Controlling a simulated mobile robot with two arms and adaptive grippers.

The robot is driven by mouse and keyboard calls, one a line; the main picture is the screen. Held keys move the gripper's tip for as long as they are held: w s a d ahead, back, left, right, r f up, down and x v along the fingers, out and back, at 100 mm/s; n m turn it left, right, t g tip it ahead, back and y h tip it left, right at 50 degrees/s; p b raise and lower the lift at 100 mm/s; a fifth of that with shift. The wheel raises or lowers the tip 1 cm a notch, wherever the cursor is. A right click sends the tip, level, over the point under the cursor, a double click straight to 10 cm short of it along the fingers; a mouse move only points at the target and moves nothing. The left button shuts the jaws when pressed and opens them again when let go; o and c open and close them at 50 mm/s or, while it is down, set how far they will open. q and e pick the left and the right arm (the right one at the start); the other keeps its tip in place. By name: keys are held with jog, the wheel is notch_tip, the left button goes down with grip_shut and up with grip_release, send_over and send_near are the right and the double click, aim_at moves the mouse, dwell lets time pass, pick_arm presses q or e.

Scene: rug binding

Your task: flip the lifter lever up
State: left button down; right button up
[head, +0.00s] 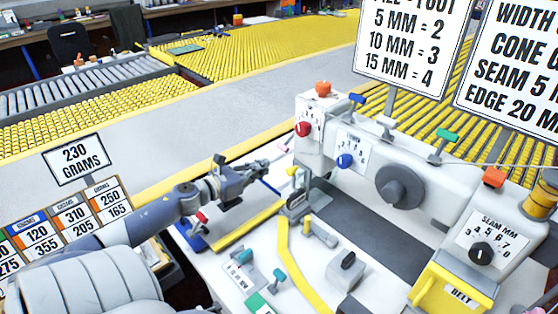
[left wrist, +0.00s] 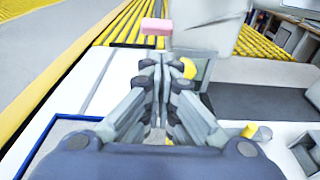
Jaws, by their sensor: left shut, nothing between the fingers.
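A white sewing machine head (head: 330,130) stands on the pale bench. The pink tip also shows in the left wrist view (left wrist: 156,26), just beyond my fingertips. No label marks it as the lifter lever, so I cannot be sure. My left gripper (head: 266,165) is left of the machine end, pointing at it. In the left wrist view my left gripper (left wrist: 158,62) is shut and empty, apparently a little short of the pink tip. My right gripper is not in view.
A teal lever (head: 279,275) and a yellow curved strip (head: 298,262) lie in front. A yellow belt box (head: 455,284) stands right.

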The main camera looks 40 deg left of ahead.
pick_arm(q)
jog(key=w+f+p, duration=0.1)
jog(key=w, duration=0.6)
jog(key=shift+w+d, duration=0.2)
jog(key=shift+d, duration=0.15)
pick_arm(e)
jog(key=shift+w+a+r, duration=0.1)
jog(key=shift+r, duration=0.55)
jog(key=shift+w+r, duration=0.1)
